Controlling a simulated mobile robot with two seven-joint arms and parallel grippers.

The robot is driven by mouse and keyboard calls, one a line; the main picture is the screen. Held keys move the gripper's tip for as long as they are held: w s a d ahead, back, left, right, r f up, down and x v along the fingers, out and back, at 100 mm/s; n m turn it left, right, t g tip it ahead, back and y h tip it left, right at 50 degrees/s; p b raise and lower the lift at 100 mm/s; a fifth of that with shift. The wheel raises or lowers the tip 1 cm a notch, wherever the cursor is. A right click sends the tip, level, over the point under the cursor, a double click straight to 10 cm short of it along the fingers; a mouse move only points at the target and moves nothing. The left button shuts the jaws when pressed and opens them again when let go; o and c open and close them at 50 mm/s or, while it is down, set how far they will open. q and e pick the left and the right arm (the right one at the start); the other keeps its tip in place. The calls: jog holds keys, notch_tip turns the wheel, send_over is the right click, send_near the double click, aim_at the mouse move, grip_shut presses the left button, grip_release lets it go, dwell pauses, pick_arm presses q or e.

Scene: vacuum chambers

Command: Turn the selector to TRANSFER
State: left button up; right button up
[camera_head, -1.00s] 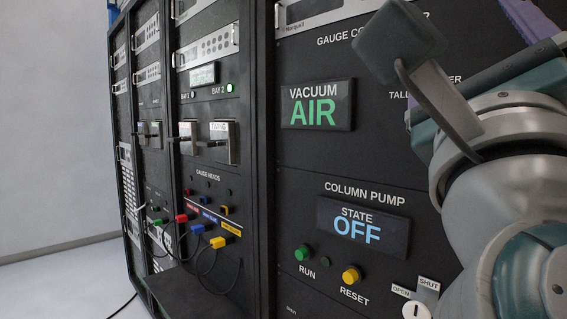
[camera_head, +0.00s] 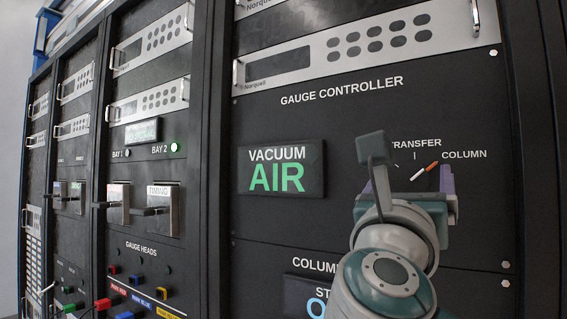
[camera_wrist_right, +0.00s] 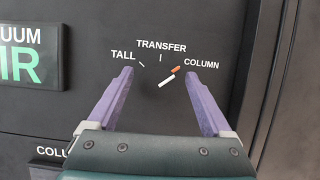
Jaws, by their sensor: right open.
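The selector (camera_head: 424,170) is a small white bar with an orange tip on the black gauge controller panel. In the right wrist view the selector (camera_wrist_right: 168,77) is tilted with its orange tip up and right, toward the COLUMN label (camera_wrist_right: 201,65). The TRANSFER label (camera_wrist_right: 161,46) is straight above it and TALL is to its left. My right gripper (camera_head: 408,180) is in front of the panel. In the wrist view its two purple fingers (camera_wrist_right: 160,88) are spread to either side of the selector, with no contact visible. My left gripper is out of view.
A display (camera_head: 280,170) reading VACUUM AIR is left of my right arm. My arm partly covers the column pump state display (camera_head: 300,296) below. The panel right of the selector is flat.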

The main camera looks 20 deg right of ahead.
jog(key=shift+w+d, duration=0.2)
jog(key=shift+r, duration=0.1)
grip_shut()
dwell(0.5)
